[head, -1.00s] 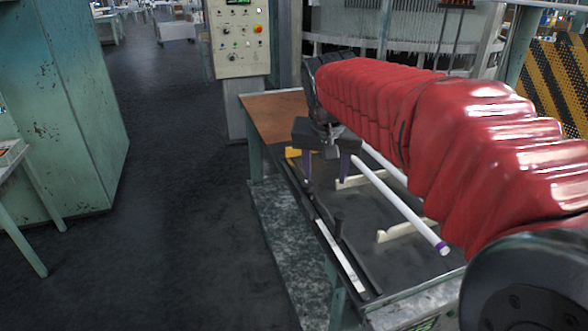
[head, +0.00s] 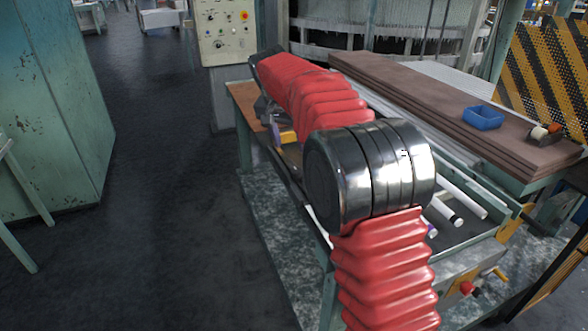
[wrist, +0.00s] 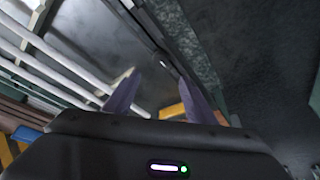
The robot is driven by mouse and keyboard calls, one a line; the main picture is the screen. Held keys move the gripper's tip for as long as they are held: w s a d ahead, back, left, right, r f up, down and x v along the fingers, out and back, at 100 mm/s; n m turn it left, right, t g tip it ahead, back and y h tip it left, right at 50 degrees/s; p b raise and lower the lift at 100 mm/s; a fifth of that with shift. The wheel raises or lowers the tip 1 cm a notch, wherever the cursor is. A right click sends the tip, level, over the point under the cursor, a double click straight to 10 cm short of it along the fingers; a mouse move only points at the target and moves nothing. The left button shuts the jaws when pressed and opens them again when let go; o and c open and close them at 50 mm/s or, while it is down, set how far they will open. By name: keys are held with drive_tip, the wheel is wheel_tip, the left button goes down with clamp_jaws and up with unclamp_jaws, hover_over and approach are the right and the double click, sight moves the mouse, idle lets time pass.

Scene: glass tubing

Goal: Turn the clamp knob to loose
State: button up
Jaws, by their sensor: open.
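My gripper (wrist: 158,77) is open, with its two purple fingers apart and nothing seen held between them. In the wrist view the fingers reach over the bench top beside a dark rail (wrist: 150,42). A yellow part (wrist: 172,110) shows low between the fingers, and in the head view a yellow part (head: 286,138) shows beside my gripper. I cannot make out the clamp knob for certain in either view. In the head view my red-sleeved arm covers much of the bench and most of the gripper.
White glass tubes (head: 463,192) lie on the bench to the right of my arm. A red knob (head: 466,288) is on the bench's front end. A brown stacked board (head: 420,85) carries a blue bin (head: 483,117). Open floor (head: 160,200) lies to the left.

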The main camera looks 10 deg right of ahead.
sight(296, 170)
drive_tip(key=shift+w+f, duration=0.1)
drive_tip(key=shift+w, duration=0.05)
drive_tip(key=shift+f, duration=0.15)
drive_tip(key=x, duration=1.3)
drive_tip(key=shift+w+d+f, duration=0.1)
drive_tip(key=shift+w+f, duration=0.1)
